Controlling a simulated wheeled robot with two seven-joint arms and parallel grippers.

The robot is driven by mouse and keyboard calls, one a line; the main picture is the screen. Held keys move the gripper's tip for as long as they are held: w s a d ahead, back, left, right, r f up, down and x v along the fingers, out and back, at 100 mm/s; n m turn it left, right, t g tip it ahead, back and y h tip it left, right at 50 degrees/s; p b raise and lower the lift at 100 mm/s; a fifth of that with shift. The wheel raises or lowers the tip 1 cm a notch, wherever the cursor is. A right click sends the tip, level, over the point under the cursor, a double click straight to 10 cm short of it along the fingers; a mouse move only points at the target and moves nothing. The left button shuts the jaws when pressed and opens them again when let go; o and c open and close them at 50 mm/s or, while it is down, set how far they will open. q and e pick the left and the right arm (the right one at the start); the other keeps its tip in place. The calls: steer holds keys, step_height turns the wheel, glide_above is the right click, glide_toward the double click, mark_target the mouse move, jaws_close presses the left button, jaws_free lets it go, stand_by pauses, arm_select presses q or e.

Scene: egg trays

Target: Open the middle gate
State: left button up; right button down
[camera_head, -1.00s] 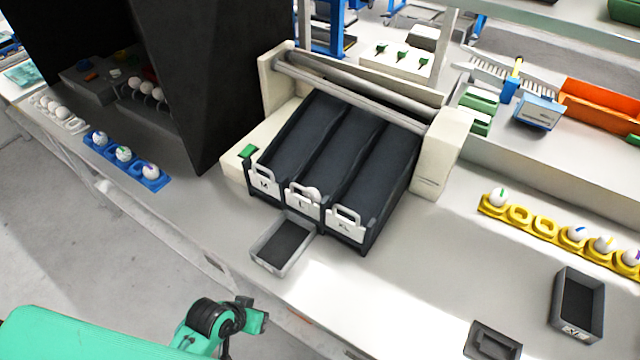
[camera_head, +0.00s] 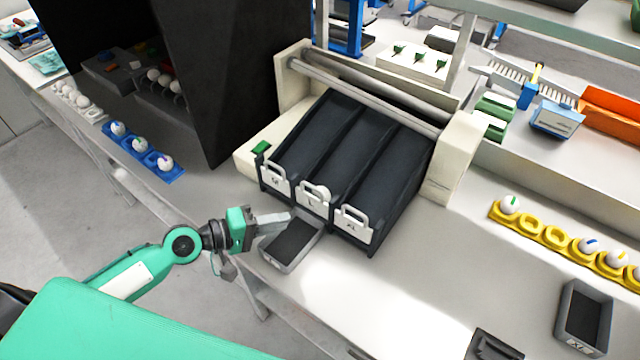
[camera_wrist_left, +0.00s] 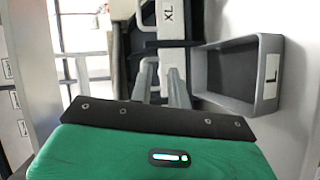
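The middle gate (camera_head: 312,201), a white plate marked L with a loop handle, stands across the lower end of the middle dark chute. It is level with the M gate (camera_head: 273,180) and the XL gate (camera_head: 353,224). My left gripper (camera_head: 284,217) is low in front of the gates, near the grey tray, apart from the middle gate's handle. An XL label (camera_wrist_left: 168,14) shows ahead. My right gripper is out of view.
A grey tray (camera_head: 274,256) sits below the middle chute; it is marked L in the left wrist view (camera_wrist_left: 268,90). A blue egg holder (camera_head: 170,176) is at the left, a yellow one (camera_head: 533,233) at the right. Another grey tray (camera_head: 606,325) stands far right.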

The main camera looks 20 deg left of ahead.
mark_target(311, 187)
arm_select(q)
steer(key=w+a+r+n+t, duration=0.2)
steer(key=w+a+n, duration=0.1)
steer(key=w, duration=0.1)
steer(key=p+x, duration=0.6)
steer(key=x, duration=0.5)
steer(key=shift+d+f, duration=0.2)
steer(key=shift+d, duration=0.2)
steer(key=shift+w+d+f, duration=0.25)
steer(key=shift+w+d, duration=0.2)
steer(key=shift+w, duration=0.05)
steer(key=shift+c, duration=0.5)
jaws_close()
